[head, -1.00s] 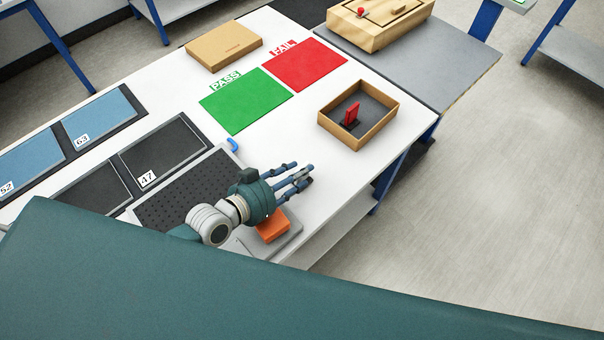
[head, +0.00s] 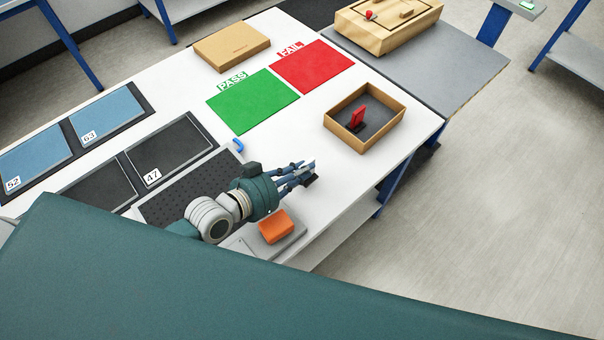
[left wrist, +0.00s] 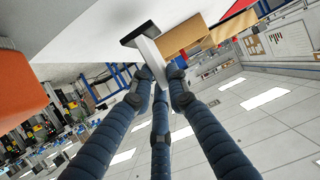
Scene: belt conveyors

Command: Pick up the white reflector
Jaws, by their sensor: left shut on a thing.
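My left gripper (head: 298,173) is above the white table near its front edge, beside the orange block. Its fingers are shut on the white reflector (left wrist: 150,54), a pale flat piece with a dark bar-like base at its far end. In the left wrist view the fingertips (left wrist: 158,82) press on it from both sides. In the head view the fingers hide most of the reflector, and its dark base (head: 310,180) shows at the fingertips. My right gripper is not in view.
An orange block (head: 276,226) sits on a grey device. A wooden box (head: 335,144) holds a red upright piece (head: 360,118). Green PASS (head: 252,103) and red FAIL (head: 312,67) mats lie behind. White table surface between gripper and box is clear.

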